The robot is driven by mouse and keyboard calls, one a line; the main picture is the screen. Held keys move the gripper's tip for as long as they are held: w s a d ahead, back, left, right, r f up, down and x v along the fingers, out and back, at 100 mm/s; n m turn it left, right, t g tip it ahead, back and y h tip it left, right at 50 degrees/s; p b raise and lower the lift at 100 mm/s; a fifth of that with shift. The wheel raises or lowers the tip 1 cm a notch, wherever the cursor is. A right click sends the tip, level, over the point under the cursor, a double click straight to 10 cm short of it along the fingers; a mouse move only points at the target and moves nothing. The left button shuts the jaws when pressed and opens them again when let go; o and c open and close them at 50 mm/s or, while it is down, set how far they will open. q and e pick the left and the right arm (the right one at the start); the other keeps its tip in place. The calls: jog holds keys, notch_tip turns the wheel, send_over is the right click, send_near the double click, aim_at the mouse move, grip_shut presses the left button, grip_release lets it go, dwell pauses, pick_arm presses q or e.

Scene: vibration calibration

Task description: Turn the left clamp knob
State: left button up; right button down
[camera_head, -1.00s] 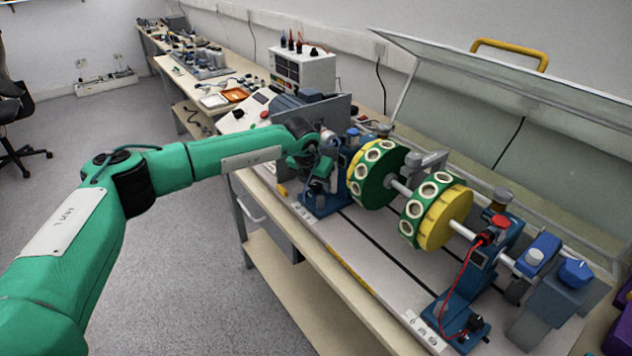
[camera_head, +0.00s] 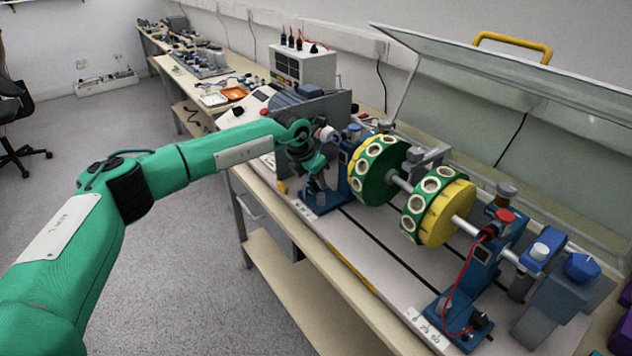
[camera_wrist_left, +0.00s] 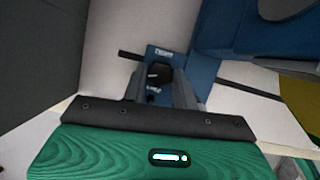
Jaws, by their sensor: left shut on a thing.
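The left clamp knob (camera_wrist_left: 157,73) is a dark knob on the blue foot (camera_wrist_left: 170,58) of the left stand; it shows between the fingers in the left wrist view. My left gripper (camera_wrist_left: 158,88) is shut on this knob from above. In the head view my left gripper (camera_head: 317,184) is low at the front foot of the left blue stand (camera_head: 341,170), and it and the wrist hide the knob. My right gripper is not in view.
The shaft carries two green-and-yellow discs (camera_head: 377,172) (camera_head: 438,207) just right of my gripper. A right blue stand (camera_head: 474,270) has a similar black knob (camera_head: 481,319) and a red cable. A raised clear cover (camera_head: 500,90) leans behind.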

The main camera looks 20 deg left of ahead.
pick_arm(q)
jog(key=m+b, duration=0.1)
jog(key=m, duration=0.1)
jog(key=m+g+h+b, duration=0.1)
jog(key=m, duration=0.2)
jog(key=shift+w+a+m+h, duration=0.15)
jog(key=shift+m+h, duration=0.15)
jog(key=m+g+b, duration=0.1)
jog(key=m, duration=0.2)
jog(key=shift+w+g, duration=0.1)
jog(key=shift+g, duration=0.2)
jog(key=shift+w+m+g+b, duration=0.1)
jog(key=shift+m+g+b, duration=0.45)
jog(key=shift+m, duration=0.95)
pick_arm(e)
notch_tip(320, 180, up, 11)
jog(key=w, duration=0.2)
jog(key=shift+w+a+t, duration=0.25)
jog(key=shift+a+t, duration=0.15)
pick_arm(q)
jog(key=shift+a+h, duration=0.1)
jog(key=shift+h, duration=0.2)
jog(key=o, duration=1)
